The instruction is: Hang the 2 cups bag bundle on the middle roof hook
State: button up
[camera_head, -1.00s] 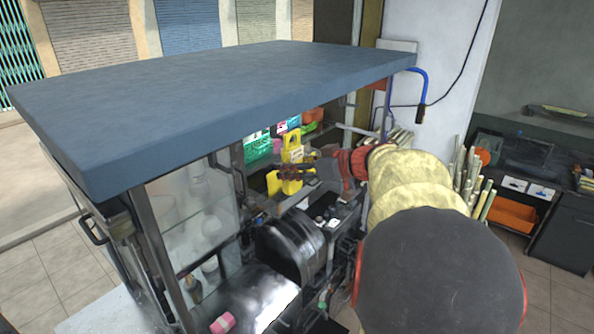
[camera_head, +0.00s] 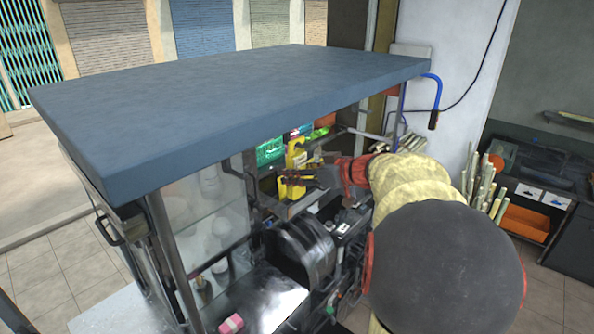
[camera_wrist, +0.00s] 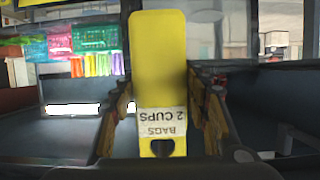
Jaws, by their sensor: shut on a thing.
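The yellow 2 cups bag bundle (camera_wrist: 158,65) stands between the fingers of my gripper (camera_wrist: 160,115) in the wrist view. Its white label reads "2 CUPS BAGS" upside down, and a dark hole shows below the label. In the head view my gripper (camera_head: 298,175) is shut on the bundle (camera_head: 296,160), under the front side of the blue-grey roof (camera_head: 230,95) of the cart. The bundle is upright there and partly covered by the fingers. The roof hooks cannot be made out; the roof hides the space beneath it.
A green basket (camera_head: 270,150) and colourful packs are behind the bundle. A glass panel (camera_head: 210,230) is at the left, and a roof post (camera_head: 400,110) with a blue handle (camera_head: 437,95) is at the right.

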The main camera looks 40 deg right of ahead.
dwell(0.4)
jog(key=o, duration=1.1)
jog(key=shift+s, duration=0.1)
jog(key=v, duration=1.2)
